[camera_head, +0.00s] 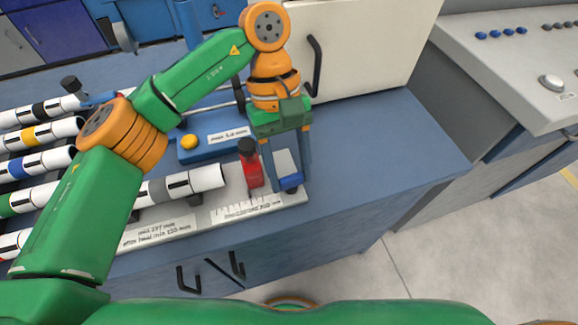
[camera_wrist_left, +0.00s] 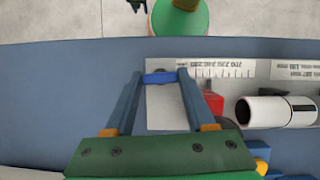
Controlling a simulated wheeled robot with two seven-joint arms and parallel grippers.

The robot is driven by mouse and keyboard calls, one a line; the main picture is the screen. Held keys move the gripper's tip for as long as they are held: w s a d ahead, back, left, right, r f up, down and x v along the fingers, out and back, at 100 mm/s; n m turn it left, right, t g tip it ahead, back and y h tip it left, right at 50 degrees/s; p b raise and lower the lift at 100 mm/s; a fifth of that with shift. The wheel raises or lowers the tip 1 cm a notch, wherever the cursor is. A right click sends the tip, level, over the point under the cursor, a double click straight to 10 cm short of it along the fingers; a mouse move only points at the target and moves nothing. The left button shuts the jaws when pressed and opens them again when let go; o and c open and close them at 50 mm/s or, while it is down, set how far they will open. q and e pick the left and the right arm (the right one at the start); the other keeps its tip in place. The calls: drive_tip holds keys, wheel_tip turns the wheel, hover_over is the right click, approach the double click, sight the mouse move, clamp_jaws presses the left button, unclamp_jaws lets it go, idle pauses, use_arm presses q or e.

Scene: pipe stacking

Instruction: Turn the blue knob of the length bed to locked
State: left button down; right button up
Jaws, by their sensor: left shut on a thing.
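The length bed (camera_head: 215,212) is a pale grey plate with a printed scale, lying along the table's front edge. Its blue knob (camera_head: 290,182) is at the right end. In the left wrist view the knob (camera_wrist_left: 160,78) is a blue bar between my fingertips. My left gripper (camera_head: 289,185) points down over the bed's right end and is shut on the knob, one finger on each side. A red stop (camera_head: 250,172) with a black top stands just left of the knob. Which setting the knob has, I cannot tell. My right gripper is not in view.
A white pipe with a grey band (camera_head: 178,187) lies on the bed left of the red stop. Several banded pipes (camera_head: 40,165) lie at the left. A blue device with a yellow button (camera_head: 189,142) stands behind. The blue table (camera_head: 400,150) is clear to the right.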

use_arm(q)
drive_tip(key=shift+m, duration=0.5)
drive_tip(key=c, duration=0.5)
unclamp_jaws()
drive_tip(key=shift+o, duration=1.3)
drive_tip(key=shift+d+y, duration=0.2)
drive_tip(key=shift+y, duration=0.1)
drive_tip(key=shift+a, duration=0.1)
